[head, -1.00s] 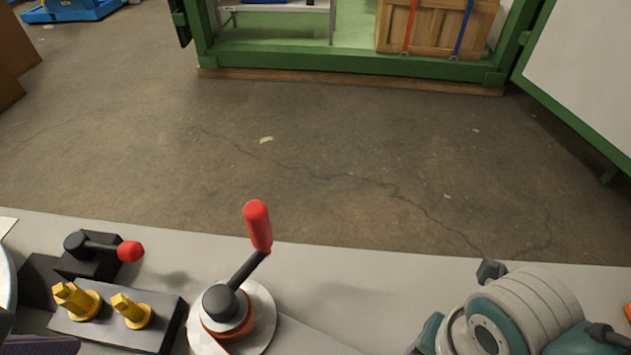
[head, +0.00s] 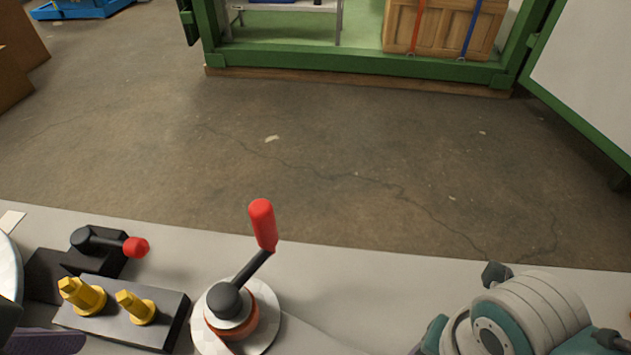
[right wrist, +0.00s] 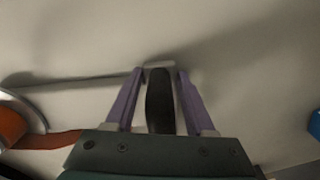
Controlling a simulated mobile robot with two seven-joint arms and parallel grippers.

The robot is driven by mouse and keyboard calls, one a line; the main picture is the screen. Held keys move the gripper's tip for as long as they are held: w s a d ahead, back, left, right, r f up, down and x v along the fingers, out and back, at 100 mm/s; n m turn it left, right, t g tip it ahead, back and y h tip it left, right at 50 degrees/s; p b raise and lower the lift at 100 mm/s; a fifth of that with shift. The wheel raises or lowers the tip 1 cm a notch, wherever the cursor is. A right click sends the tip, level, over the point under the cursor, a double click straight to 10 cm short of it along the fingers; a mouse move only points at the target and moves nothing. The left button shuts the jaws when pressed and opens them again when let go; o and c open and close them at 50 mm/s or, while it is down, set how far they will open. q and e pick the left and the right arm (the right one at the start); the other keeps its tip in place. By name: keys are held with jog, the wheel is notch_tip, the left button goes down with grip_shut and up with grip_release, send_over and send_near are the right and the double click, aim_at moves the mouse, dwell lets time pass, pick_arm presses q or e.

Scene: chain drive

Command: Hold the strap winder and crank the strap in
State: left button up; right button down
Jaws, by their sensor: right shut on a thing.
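The strap winder (head: 222,332) is on the grey table, a round pale disc with an orange strap wound under a black hub. Its crank rises to the upper right and ends in a red grip (head: 263,225); nothing holds that grip. In the right wrist view, the orange strap (right wrist: 50,141) shows at the left edge beside part of a round metal disc. My right gripper (right wrist: 160,75) has its purple fingers shut on a dark handle (right wrist: 160,110). What the handle joins is unclear. A purple finger of my left gripper (head: 42,342) shows at lower left; most of it is cut off.
A black block with yellow fittings (head: 130,318) is left of the winder, with a small red-knobbed lever (head: 110,243) behind it. The table between winder and device is bare. Beyond is open floor.

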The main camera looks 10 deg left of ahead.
pick_arm(q)
jog(key=m+g, duration=0.4)
jog(key=m, duration=0.6)
send_near(260, 206)
notch_tip(260, 206, down, 2)
jog(key=shift+s+d+f, duration=0.15)
jog(key=shift+d, duration=0.05)
jog(key=shift+d+f+t, duration=0.15)
jog(key=shift+f+t, duration=0.05)
jog(key=shift+t, duration=0.1)
jog(key=f, duration=0.9)
jog(key=shift+a, duration=0.3)
grip_shut()
